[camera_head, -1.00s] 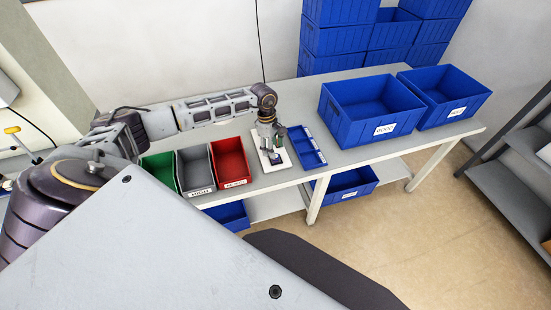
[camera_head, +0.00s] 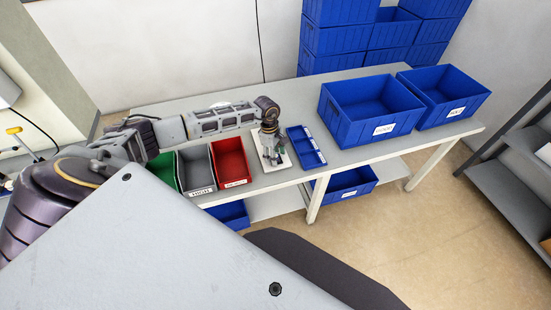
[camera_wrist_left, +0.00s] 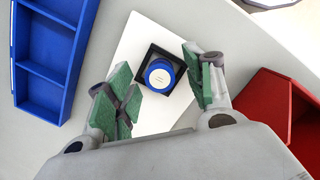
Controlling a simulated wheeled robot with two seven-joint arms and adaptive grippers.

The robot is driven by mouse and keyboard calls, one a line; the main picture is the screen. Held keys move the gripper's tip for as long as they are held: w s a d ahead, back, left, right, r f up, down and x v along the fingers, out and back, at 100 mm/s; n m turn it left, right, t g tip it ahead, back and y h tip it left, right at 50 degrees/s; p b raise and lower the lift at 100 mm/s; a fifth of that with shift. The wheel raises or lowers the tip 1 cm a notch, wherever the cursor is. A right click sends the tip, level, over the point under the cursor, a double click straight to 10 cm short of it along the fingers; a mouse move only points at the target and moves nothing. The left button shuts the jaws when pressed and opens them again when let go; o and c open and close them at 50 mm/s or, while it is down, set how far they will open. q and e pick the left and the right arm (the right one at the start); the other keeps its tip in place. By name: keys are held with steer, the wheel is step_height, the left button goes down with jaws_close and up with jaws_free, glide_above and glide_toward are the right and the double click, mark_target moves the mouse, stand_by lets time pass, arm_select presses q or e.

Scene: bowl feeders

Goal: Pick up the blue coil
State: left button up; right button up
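The blue coil (camera_wrist_left: 160,76) shows in the left wrist view as a round blue piece with a pale top. It sits in a black square holder (camera_wrist_left: 148,56) on a white plate (camera_wrist_left: 130,48). My left gripper (camera_wrist_left: 162,90) is open, its green-padded fingers on either side of the coil and apart from it. In the head view my left gripper (camera_head: 272,155) points down over the white plate (camera_head: 284,164), and the coil is too small and covered to make out there. My right gripper is not in view.
A blue divided tray (camera_head: 306,147) lies right of the plate. Green (camera_head: 160,170), grey (camera_head: 197,170) and red (camera_head: 232,160) bins stand to the left. Two large blue boxes (camera_head: 370,108) (camera_head: 447,97) stand on the table's right part.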

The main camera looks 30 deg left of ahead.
arm_select(q)
jaws_close()
steer(key=shift+r, duration=0.1)
step_height(320, 180, up, 10)
steer(key=b, duration=0.1)
stand_by(0.7)
stand_by(0.4)
